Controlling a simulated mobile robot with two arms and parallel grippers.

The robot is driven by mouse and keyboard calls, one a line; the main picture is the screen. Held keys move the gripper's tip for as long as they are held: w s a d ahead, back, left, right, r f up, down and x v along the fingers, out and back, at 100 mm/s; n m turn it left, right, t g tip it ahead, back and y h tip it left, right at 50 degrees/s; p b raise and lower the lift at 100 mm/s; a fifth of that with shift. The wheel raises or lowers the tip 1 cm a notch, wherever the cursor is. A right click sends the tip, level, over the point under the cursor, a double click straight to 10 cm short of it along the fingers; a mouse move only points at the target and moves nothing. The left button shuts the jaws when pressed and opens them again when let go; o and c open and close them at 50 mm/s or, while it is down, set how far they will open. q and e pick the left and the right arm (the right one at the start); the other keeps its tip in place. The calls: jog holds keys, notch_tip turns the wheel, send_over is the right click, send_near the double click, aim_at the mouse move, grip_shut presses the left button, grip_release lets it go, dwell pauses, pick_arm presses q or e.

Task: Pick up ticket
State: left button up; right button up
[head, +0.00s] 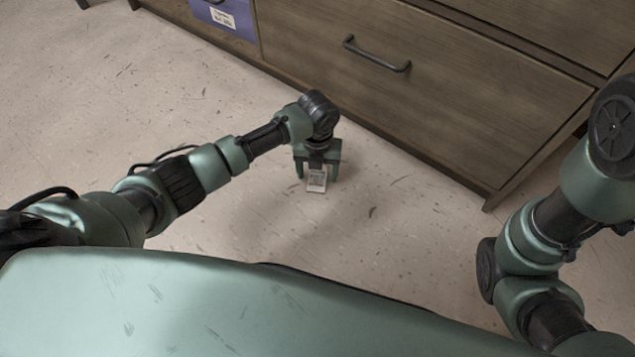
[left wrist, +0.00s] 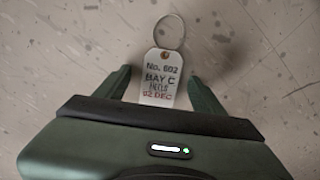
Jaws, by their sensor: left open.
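The ticket (head: 316,183) is a small white tag with printed text, lying on the speckled floor. In the left wrist view the ticket (left wrist: 161,78) shows a wire loop at its top and reads "No. 602" and "BAY C", with red lettering below. My left gripper (head: 317,173) points down at the floor by the dresser. Its green fingers (left wrist: 160,90) are open, one on each side of the tag and apart from it.
A wooden dresser (head: 480,110) with a dark handle stands just behind my left gripper. A purple box (head: 228,18) with a white label sits in an opening at the top left. The floor (head: 90,110) to the left is clear.

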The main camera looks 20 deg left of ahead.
pick_arm(q)
jog(key=shift+r, duration=0.1)
jog(key=shift+c, duration=0.3)
grip_shut()
